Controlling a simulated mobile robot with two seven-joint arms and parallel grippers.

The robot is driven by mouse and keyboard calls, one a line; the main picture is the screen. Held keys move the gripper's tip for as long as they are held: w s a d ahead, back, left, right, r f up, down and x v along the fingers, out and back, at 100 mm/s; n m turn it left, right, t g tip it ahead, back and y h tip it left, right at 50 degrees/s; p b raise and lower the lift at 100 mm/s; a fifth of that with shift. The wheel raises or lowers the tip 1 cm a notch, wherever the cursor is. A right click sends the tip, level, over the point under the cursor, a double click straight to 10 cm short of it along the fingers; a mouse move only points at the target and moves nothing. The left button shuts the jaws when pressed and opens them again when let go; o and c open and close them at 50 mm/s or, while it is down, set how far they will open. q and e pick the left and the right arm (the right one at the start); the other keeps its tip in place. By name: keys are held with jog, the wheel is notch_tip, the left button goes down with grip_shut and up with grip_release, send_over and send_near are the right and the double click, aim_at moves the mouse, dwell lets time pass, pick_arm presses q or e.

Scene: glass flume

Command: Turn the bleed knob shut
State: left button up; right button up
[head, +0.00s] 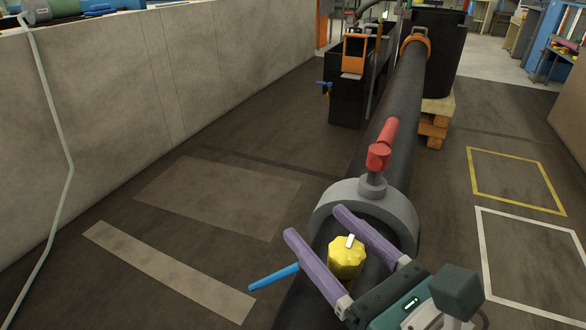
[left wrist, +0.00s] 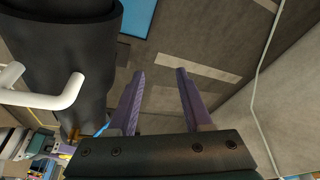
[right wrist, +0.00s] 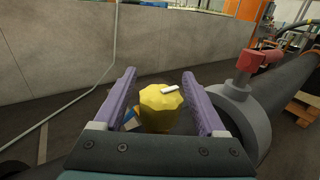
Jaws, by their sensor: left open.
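The bleed knob (head: 346,258) is yellow and ridged, with a white mark on top, and stands at the dark pipe near the grey collar. My right gripper (head: 314,221) has its two purple fingers on either side of the knob. In the right wrist view the knob (right wrist: 160,110) sits between the fingers, with a gap on the left and a smaller one on the right. The knob's base is hidden. My left gripper (left wrist: 160,71) is open and empty, over floor in its own wrist view; the head view does not show it.
A grey collar (head: 398,205) with a red-handled valve (head: 378,157) stands just beyond the knob. A blue lever (head: 273,277) sticks out left of the knob. The dark pipe (head: 400,95) runs away to a black tank (head: 440,50). Floor at left is clear up to the wall.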

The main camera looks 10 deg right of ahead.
grip_shut()
dwell(0.3)
jog(key=shift+h, duration=0.3)
jog(key=m+h, duration=0.1)
jog(key=m+t+h, duration=0.1)
jog(key=shift+w+d+h, duration=0.1)
jog(key=shift+d+h, duration=0.1)
jog(key=shift+h, duration=0.2)
jog(key=m+h, duration=0.1)
jog(key=h, duration=0.1)
jog(key=m+h, duration=0.1)
jog(key=h, duration=0.1)
jog(key=shift+d+f+m, duration=0.15)
jog(key=shift+d+m, duration=0.2)
jog(key=shift+m, duration=0.05)
jog(key=m+h+b, duration=0.1)
jog(key=h, duration=0.1)
jog(key=d+m+h+b, duration=0.1)
jog(key=m+h, duration=0.1)
jog(key=h, duration=0.1)
jog(key=shift+d+m+g+h+b, duration=0.2)
jog(key=shift+m+g+h+b, duration=0.45)
jog(key=shift+m+g+h, duration=0.55)
jog(key=shift+t+h, duration=0.3)
jog(key=shift+h, duration=0.1)
jog(key=shift+s+d, duration=0.1)
jog(key=shift+s, duration=0.1)
